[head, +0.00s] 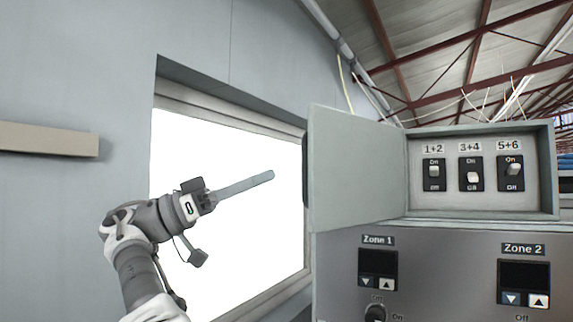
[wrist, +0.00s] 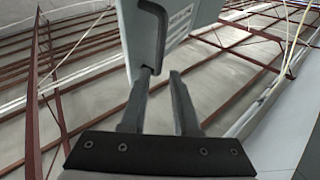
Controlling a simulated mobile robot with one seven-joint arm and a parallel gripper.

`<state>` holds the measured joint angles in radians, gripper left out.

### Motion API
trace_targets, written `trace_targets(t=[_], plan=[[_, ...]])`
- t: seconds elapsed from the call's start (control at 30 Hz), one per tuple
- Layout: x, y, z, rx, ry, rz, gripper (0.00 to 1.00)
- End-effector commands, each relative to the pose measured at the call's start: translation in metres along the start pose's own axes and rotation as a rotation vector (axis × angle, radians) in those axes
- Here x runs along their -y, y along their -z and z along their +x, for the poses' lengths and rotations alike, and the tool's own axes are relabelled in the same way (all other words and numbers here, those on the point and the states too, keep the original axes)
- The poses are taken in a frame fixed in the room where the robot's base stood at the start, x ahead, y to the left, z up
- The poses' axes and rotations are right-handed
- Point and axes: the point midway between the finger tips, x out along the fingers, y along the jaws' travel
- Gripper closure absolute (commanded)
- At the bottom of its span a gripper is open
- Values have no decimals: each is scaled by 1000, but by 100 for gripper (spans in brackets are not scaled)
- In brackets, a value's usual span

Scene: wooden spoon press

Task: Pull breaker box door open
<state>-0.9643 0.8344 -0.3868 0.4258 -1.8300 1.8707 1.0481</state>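The breaker box (head: 480,213) is on the right in the head view. Its grey door (head: 355,165) stands swung open to the left, and the inside with its switches shows. In the wrist view the door (wrist: 190,18) is at the top, with its dark bent handle (wrist: 163,25) on it. My gripper (head: 272,177) is left of the door, pointing right towards its free edge, with a gap between them in the head view. In the wrist view my gripper (wrist: 161,74) has its fingers apart. The handle's lower end shows by the left fingertip; I cannot tell whether they touch.
Below the box is a control panel (head: 450,245) with Zone 1 and Zone 2 displays. A bright window (head: 225,235) is behind my arm. A beige ledge (head: 50,139) sticks out at the far left. A pipe (head: 335,35) runs along the wall above.

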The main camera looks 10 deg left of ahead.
Motion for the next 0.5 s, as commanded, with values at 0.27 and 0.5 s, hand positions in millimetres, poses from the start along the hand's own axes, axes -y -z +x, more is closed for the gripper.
trace_targets(t=[0.27, 0.5], plan=[[0, 1, -29, 0, 0, -1, 70], [0, 0, -32, 0, 0, 0, 70]])
